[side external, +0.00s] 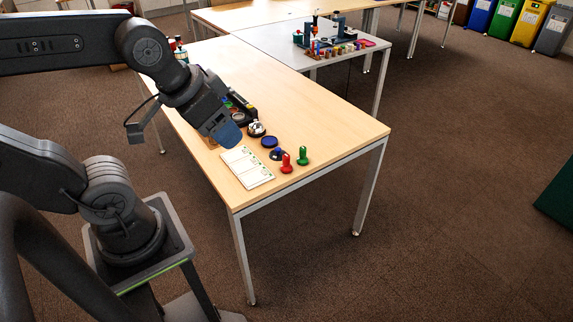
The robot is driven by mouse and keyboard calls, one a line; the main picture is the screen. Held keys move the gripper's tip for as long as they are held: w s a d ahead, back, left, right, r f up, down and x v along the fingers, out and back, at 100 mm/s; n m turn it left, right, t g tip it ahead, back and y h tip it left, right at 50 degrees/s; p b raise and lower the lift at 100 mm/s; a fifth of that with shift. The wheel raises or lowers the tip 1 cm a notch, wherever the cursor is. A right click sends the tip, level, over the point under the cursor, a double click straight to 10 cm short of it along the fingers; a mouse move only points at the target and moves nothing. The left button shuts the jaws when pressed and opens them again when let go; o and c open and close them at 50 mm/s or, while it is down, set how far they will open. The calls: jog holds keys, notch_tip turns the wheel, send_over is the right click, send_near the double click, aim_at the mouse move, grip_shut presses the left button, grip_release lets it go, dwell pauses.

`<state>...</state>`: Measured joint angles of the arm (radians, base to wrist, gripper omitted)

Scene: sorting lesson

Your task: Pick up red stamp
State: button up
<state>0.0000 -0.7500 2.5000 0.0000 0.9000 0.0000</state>
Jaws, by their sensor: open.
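The red stamp (286,163) stands upright on the wooden table (335,122), close to its near right corner. My gripper (228,138) is above the table, to the left of and higher than the red stamp, and apart from it. It is open, and I see nothing held in it. The fingertips are small and partly unclear in this view.
A green stamp (302,156) stands just right of the red one. A blue stamp (276,153) and a dark blue round pad (269,141) are close behind it. A white card (247,168) lies to the left. The table's right part is clear.

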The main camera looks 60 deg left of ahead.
jog(key=w+a+f+n+g, duration=0.1)
jog(key=w+a+n, duration=0.15)
jog(key=w, duration=0.35)
jog(key=w+a+n+g, duration=0.1)
jog(key=w+a+n, duration=0.15)
jog(key=w, duration=0.35)
jog(key=n+g, duration=0.4)
jog(key=n, duration=0.7)
send_over(287, 156)
notch_tip(287, 156, down, 20)
jog(key=f, duration=0.8)
jog(key=shift+s+a+f, duration=0.2)
jog(key=shift+a+f, duration=0.05)
jog(key=shift+a, duration=0.05)
jog(key=shift+w+d+f, duration=0.1)
jog(key=shift+f, duration=1.35)
jog(key=shift+w+d+f, duration=0.1)
jog(key=shift+f, duration=1.3)
jog(key=shift+c, duration=0.2)
jog(key=c, duration=1)
jog(key=shift+o, duration=0.2)
